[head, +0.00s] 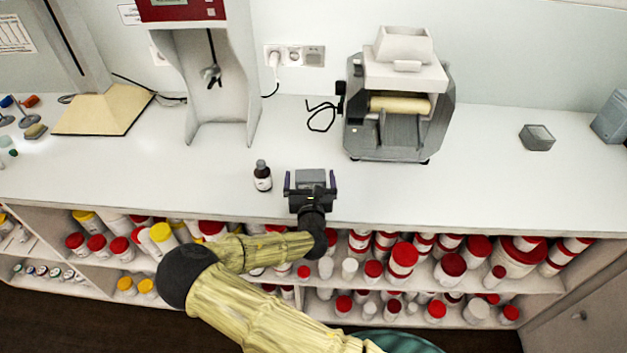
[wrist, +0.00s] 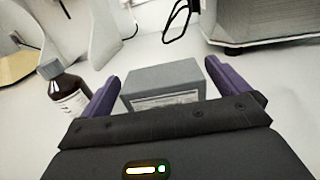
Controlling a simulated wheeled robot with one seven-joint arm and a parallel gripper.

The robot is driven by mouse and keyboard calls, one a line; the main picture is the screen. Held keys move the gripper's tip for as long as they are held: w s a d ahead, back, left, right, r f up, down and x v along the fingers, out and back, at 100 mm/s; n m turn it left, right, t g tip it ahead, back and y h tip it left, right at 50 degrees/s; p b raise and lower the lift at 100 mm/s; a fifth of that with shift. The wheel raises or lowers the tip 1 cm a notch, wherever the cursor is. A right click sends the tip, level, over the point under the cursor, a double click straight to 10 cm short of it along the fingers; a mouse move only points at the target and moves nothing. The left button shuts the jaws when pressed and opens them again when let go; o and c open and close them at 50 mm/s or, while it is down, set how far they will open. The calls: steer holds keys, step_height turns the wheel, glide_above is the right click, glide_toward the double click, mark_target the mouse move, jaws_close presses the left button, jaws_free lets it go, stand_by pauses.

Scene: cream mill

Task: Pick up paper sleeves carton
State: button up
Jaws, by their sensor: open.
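A small grey box-shaped carton (wrist: 163,77) with a white printed label on its near side stands on the white counter. It fits the paper sleeves carton, though I cannot read the label. In the head view the carton (head: 310,175) shows just beyond my gripper (head: 310,182). In the wrist view my gripper (wrist: 162,80) is open, with one purple finger to the left of the carton and one to the right. A gap shows beside the left finger; I cannot tell whether either finger touches it. The carton's lower part is hidden by the gripper body.
A brown bottle (head: 262,176) stands close left of the carton. A roller mill (head: 398,105) stands behind to the right, and a grey stand with a red top (head: 222,90) behind to the left. A small dark grey box (head: 537,138) lies far right. The counter between is clear.

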steer(key=shift+w+a+r, duration=0.1)
steer(key=shift+w, duration=1.2)
steer(key=shift+w, duration=0.15)
steer(key=c, duration=1)
